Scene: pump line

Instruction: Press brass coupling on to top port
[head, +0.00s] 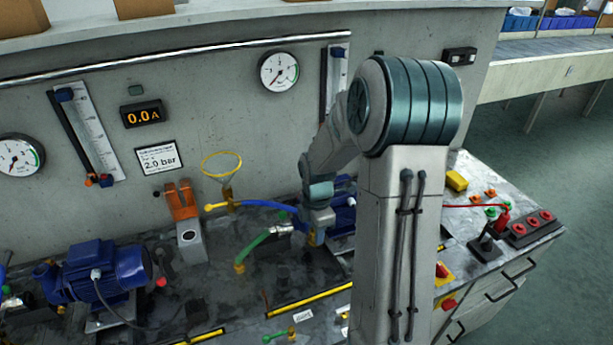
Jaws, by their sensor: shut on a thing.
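My gripper (316,236) is low over the bench, in front of a blue pump (345,215) at the right of the wall panel. A blue hose (265,205) runs from a yellow-brass fitting (216,206) at the left to my gripper. The gripper is shut on this hose's right end, but its jaws are small and partly hidden. I cannot make out a brass coupling in the jaws or the top port. A green hose (255,243) with a silver coupling (283,228) lies just left of the gripper; whether they touch is unclear.
Another blue pump (105,270) stands at the left. An orange clamp-like holder (181,200) on a grey block and a yellow ring (221,165) stand left of the gripper. My arm hides much of the right bench. Switches (530,225) sit at the far right.

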